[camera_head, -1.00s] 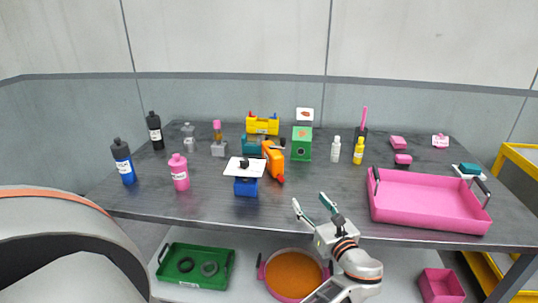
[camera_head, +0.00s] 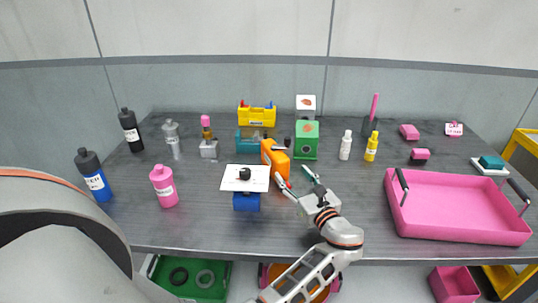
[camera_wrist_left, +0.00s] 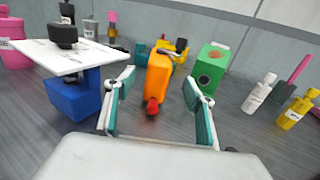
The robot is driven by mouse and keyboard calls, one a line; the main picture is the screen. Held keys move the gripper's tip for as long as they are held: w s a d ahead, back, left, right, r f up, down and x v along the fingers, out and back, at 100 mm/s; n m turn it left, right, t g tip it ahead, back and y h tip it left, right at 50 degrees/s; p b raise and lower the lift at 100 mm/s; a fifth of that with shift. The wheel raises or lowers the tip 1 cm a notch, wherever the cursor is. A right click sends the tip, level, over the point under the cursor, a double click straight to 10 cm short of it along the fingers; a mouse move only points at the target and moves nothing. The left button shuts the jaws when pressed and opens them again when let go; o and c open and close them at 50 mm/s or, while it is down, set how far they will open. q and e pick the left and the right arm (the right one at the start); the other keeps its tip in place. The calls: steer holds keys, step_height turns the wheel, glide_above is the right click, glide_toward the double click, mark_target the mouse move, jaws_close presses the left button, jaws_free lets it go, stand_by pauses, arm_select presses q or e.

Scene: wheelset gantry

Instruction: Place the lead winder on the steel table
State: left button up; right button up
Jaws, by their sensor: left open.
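The orange piece with a black crank and a red tip, which I take to be the lead winder (camera_head: 273,157), stands on the dark steel table (camera_head: 200,228), just right of a blue block carrying a white plate. My left gripper (camera_head: 296,180) is open and empty, over the table in front of the orange piece. In the left wrist view the orange piece (camera_wrist_left: 158,77) shows ahead, between the two spread fingers (camera_wrist_left: 157,88), with its red tip toward me. The fingers appear apart from it. My right gripper is not in view.
The blue block (camera_head: 246,202) with its white plate (camera_head: 240,179) stands close left. A green box (camera_head: 306,142) and a yellow caddy (camera_head: 256,115) stand behind. Bottles flank both sides. A pink tray (camera_head: 455,205) fills the right front. The table's front middle is clear.

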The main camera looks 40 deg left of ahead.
mark_target(276, 154)
arm_select(q)
steer(key=x, duration=1.2)
steer(key=shift+w+a+p, duration=0.1)
steer(key=shift+a+p, duration=0.15)
steer(key=shift+p, duration=0.1)
steer(key=shift+r, duration=0.15)
jaws_close()
